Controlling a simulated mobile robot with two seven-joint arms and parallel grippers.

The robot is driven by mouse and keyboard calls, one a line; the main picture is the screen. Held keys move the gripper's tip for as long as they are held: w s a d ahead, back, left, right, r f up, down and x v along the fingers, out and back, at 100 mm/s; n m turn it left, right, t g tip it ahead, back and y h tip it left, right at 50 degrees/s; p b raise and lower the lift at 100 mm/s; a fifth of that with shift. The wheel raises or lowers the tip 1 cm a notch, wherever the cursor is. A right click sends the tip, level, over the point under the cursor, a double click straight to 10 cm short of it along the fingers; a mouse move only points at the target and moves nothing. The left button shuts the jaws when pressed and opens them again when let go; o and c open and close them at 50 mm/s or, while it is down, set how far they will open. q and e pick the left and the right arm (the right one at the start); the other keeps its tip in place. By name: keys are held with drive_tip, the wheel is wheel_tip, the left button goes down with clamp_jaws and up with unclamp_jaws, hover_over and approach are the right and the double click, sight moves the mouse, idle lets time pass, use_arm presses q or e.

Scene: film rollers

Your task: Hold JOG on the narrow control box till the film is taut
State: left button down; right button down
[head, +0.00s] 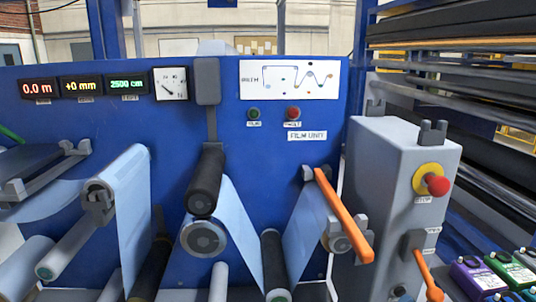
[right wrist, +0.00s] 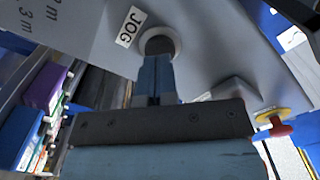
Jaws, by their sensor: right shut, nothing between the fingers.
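The narrow control box (head: 385,190) is a grey upright cabinet at the right of the head view, with a red stop button (head: 438,186) on a yellow disc. In the right wrist view, the JOG label (right wrist: 129,27) sits beside a dark round button (right wrist: 160,44) in a pale ring. My right gripper (right wrist: 157,68) is shut and empty, its blue fingertips at this button; contact and pressing depth cannot be told. The light blue film (head: 131,215) runs over several rollers; its middle spans look fairly straight. My left gripper is not in view.
The blue panel carries displays (head: 85,86) reading 0.0 m, +0 mm and 2500 cm, and a dial gauge (head: 171,84). An orange bar (head: 343,214) and an orange lever (head: 428,277) stick out near the box. Purple and green boxes (head: 510,268) stand at lower right.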

drive_tip(key=shift+w, duration=0.1)
idle(0.6)
drive_tip(key=shift+w, duration=0.55)
drive_tip(key=shift+w+a, duration=0.1)
drive_tip(key=shift+w, duration=0.2)
idle(0.4)
idle(0.8)
idle(0.7)
idle(0.7)
